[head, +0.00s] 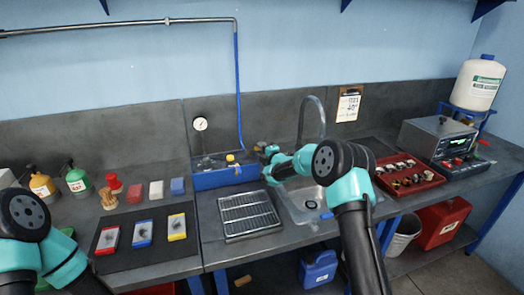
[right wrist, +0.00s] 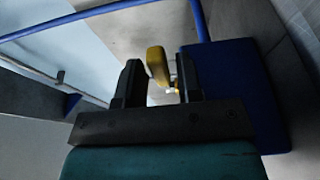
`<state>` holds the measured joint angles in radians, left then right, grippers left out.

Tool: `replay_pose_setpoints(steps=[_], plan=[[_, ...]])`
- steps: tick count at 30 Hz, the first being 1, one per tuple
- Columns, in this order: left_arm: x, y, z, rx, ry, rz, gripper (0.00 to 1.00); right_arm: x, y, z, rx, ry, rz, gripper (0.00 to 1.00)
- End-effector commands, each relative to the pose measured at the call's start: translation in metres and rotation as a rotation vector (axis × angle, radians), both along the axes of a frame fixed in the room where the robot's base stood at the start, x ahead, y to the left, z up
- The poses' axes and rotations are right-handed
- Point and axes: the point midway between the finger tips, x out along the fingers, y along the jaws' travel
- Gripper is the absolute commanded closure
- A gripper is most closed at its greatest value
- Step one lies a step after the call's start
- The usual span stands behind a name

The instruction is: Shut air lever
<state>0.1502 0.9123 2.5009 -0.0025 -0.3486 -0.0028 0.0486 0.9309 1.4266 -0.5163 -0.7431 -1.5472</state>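The yellow air lever (head: 230,158) stands on top of the blue box (head: 212,179) by the back wall, below the blue air hose. My right gripper (head: 259,147) is just right of it in the head view. In the right wrist view the yellow lever (right wrist: 157,66) shows between the two dark fingers of the right gripper (right wrist: 160,84). The fingers are apart, with gaps visible beside the lever; whether either touches it I cannot tell. My left arm shows at the lower left of the head view, but its gripper is out of view.
A pressure gauge (head: 200,124) is on the wall behind the box. A sink (head: 300,205) with a curved tap (head: 302,118) lies to the right, partly behind my right arm. A slotted rack (head: 247,214) sits in front. Bottles and coloured blocks stand left.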

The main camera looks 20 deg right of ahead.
Motion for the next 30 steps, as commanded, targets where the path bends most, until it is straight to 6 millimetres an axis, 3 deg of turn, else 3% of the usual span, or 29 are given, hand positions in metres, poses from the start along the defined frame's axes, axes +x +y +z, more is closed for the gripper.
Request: replay_pose_setpoints(steps=[10,30], plan=[[0.0000,0.0000,0.0000,0.000,0.000,0.000,0.22,-0.0002,-0.0002,0.0000,0.000,0.000,0.000,1.00],[0.0000,0.0000,0.0000,0.000,0.000,0.000,0.22,-0.0002,-0.0002,-0.0001,0.000,0.000,0.000,1.00]])
